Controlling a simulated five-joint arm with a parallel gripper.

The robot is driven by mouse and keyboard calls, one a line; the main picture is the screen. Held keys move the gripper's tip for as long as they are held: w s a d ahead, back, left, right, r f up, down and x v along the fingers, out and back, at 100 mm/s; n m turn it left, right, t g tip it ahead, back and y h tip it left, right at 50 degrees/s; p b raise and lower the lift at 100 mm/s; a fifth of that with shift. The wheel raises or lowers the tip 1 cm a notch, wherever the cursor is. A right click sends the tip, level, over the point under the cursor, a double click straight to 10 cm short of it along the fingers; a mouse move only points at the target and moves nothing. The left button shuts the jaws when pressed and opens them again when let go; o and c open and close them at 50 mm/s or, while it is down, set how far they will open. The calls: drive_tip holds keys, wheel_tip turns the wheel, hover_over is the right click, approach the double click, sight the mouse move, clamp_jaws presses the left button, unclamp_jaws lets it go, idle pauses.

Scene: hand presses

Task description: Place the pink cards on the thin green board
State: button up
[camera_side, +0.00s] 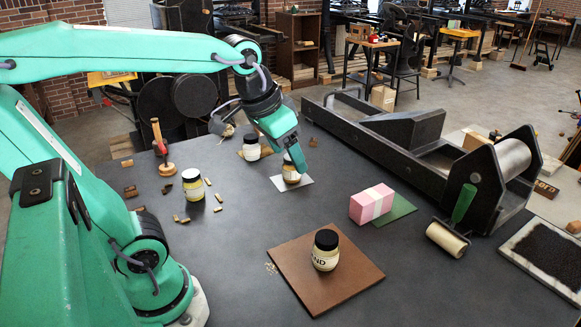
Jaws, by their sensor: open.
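The pink cards (356,209) form a block with a pale band around the middle. They sit at the left side of the thin green board (402,208), which shows along their right and front edge. I cannot tell how much of the block rests on the board. My gripper (297,164) is open, pointing down at a jar (292,178) with a brown label, left of and behind the pink cards. The gripper partly hides the jar, and I cannot tell whether the fingers touch it. The gripper is apart from the pink cards.
The jar stands on a pale grey sheet (278,185). A dark-lidded jar (326,258) stands on a brown board (290,262) in front. Two more jars (193,190) (251,151) stand at left and back. A black press (430,150) and a roller (446,240) bound the right side.

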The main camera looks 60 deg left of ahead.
drive_tip(key=s+f+t, duration=0.1)
drive_tip(key=s+f, duration=0.2)
drive_tip(key=s, duration=0.3)
drive_tip(key=shift+s+d, duration=0.15)
drive_tip(key=shift+s, duration=0.2)
idle(0.9)
